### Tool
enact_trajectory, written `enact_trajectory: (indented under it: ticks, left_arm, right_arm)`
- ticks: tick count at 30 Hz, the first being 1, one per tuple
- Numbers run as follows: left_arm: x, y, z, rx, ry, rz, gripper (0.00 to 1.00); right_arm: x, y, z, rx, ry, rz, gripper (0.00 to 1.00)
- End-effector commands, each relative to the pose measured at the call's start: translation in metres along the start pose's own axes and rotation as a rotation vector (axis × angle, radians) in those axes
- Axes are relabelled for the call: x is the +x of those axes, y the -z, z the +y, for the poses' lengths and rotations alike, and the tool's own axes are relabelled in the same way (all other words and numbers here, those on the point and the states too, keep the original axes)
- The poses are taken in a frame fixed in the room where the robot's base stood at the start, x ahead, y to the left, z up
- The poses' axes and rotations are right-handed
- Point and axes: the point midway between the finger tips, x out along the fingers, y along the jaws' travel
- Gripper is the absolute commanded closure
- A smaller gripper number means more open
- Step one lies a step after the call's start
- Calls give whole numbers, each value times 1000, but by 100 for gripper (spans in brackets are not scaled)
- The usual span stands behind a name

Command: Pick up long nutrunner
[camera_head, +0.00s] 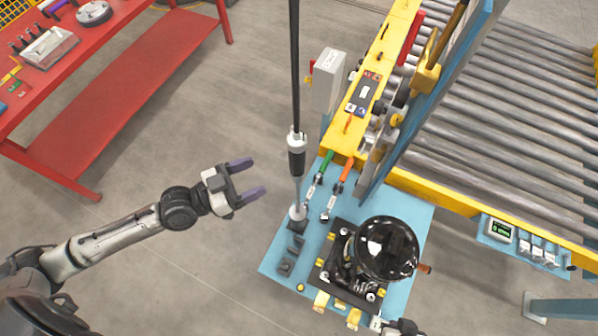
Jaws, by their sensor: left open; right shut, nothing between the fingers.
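A long upright tool, which looks like the long nutrunner (297,155), has a black and grey body on a long dark pole. Its lower end comes down over the blue plate (270,262), by a pale round piece. My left gripper (249,178) is open and empty, with purple fingers pointing right towards the tool's shaft. A clear gap lies between them. My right gripper (392,326) shows only partly at the bottom edge, in front of the compressor; it is shut, with nothing seen held.
A black compressor (385,247) stands on the blue plate. Green-handled (324,163) and orange-handled (346,172) tools lie behind it. A yellow frame and roller conveyor (505,120) fill the right. A red bench (110,80) stands at upper left. The floor around my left gripper is clear.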

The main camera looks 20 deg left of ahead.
Motion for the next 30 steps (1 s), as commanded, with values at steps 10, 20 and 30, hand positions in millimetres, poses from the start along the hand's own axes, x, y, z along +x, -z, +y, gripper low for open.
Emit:
enact_trajectory:
  ticks: [10, 20, 30]
  left_arm:
    - [54, 4, 0, 2, -2, 3, 31]
    - [78, 1, 0, 4, -2, -2, 31]
    - [115, 0, 0, 1, -2, -1, 31]
  right_arm:
    - [-14, 4, 6, -13, -15, -2, 100]
    - [-19, 5, 7, -14, -17, -2, 100]
    - [-30, 9, 4, -5, -9, -1, 100]
